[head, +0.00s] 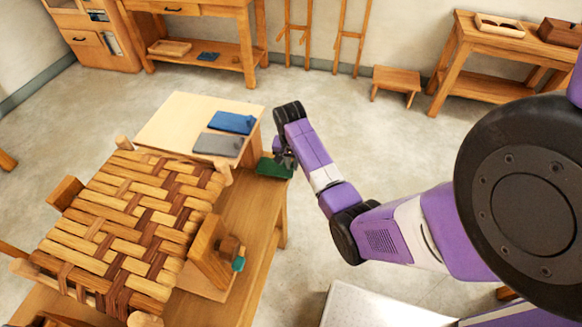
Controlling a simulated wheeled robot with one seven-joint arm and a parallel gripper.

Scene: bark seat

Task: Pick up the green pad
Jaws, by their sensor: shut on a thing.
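The green pad (272,168) is a small, dark green, flat block in the head view. It is at the right edge of the wooden workbench (262,205), just below the pale raised board. My gripper (284,160) is at the pad's upper right side and is shut on it. The fingertips are small and dark here and partly hidden by my wrist. I cannot tell whether the pad touches the bench top or is held slightly above it.
A blue pad (232,122) and a grey pad (218,145) lie on the pale board (178,118). The woven bark seat (135,225) fills the bench's left side. A small teal-ended block (238,263) is near it. Open floor lies right of the bench.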

